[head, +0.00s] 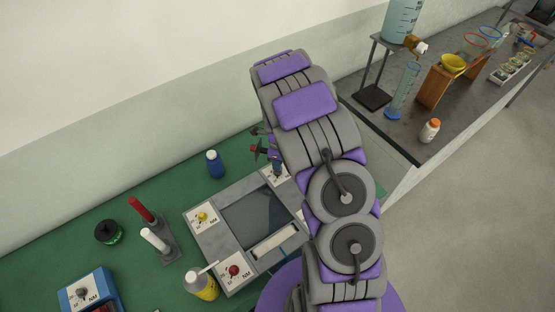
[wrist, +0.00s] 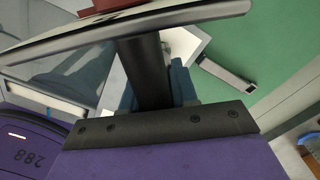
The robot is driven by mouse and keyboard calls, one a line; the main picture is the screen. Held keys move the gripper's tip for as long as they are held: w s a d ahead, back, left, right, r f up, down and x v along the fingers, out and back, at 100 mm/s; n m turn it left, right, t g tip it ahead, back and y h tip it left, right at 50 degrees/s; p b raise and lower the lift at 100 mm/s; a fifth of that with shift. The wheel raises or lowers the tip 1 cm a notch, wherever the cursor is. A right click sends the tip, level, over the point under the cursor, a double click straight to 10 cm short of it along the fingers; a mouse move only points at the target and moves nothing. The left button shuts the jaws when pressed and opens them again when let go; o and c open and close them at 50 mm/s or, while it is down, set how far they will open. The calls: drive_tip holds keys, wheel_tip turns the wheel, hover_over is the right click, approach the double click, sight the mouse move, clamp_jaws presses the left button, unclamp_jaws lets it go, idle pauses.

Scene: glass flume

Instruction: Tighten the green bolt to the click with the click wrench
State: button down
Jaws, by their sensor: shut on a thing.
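My gripper (head: 268,152) is mostly hidden behind my arm in the head view, above the far corner of the grey fixture (head: 232,192). The yellow bolt (head: 202,217) and red bolt (head: 234,270) show on other corner plates. I cannot make out the green bolt.
A stand holds a red-handled tool (head: 141,209) and a white-handled one (head: 154,240). A blue bottle (head: 215,164), yellow bottle (head: 201,286), dark green-rimmed round object (head: 108,232) and blue box (head: 87,292) stand around. A grey bench (head: 390,145) with labware lies right.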

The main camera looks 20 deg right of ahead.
drive_tip(key=shift+m+p, duration=0.75)
drive_tip(key=shift+m, duration=0.35)
idle(0.4)
drive_tip(key=shift+n, duration=0.6)
drive_tip(key=shift+r, duration=0.15)
drive_tip(key=shift+r+p, duration=0.95)
drive_tip(key=shift+r, duration=1.4)
